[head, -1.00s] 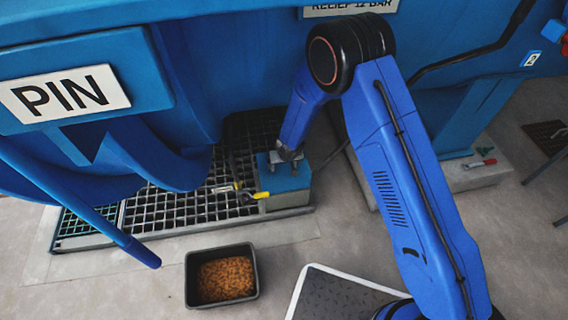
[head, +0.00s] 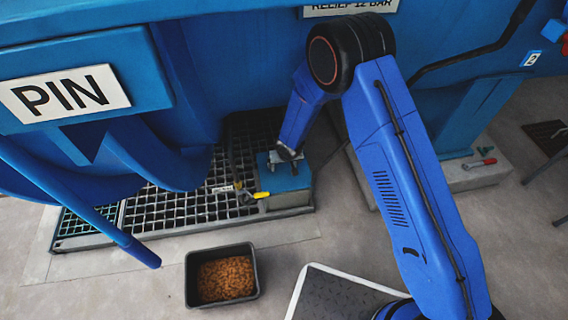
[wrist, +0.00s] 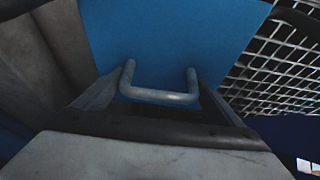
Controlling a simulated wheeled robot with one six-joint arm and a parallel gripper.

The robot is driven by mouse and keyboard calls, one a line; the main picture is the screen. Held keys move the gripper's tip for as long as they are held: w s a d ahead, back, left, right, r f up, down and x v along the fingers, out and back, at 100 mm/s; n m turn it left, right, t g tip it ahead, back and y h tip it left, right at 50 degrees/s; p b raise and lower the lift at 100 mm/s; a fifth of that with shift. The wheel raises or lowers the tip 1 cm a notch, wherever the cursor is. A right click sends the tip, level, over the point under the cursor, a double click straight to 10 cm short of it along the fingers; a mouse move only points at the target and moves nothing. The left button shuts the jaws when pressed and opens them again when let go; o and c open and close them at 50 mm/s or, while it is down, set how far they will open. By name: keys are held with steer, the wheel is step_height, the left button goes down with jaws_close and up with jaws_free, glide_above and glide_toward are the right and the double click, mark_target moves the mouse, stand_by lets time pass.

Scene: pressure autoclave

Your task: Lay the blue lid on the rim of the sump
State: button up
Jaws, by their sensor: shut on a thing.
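The blue lid (head: 291,180) is a flat square plate with a grey U-shaped handle. It lies on or just over the grey box-like sump (head: 292,201) at the right end of the floor grating; I cannot tell whether it touches the rim all round. My gripper (head: 284,156) is above the lid, shut on its handle. In the wrist view the lid (wrist: 170,35) fills the upper middle, with the handle (wrist: 160,96) between my fingers (wrist: 165,112). The sump's opening is hidden under the lid.
A yellow-handled valve (head: 260,195) is close to the lid's left side. The metal grating (head: 180,208) extends left. A black bin of brown pellets (head: 224,278) stands in front on the floor. The blue vessel (head: 220,60) overhangs behind.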

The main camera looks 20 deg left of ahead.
steer(key=shift+f, duration=1.35)
stand_by(0.3)
steer(key=o, duration=1.7)
steer(key=shift+c, duration=0.2)
steer(key=v, duration=1.7)
steer(key=shift+r, duration=0.2)
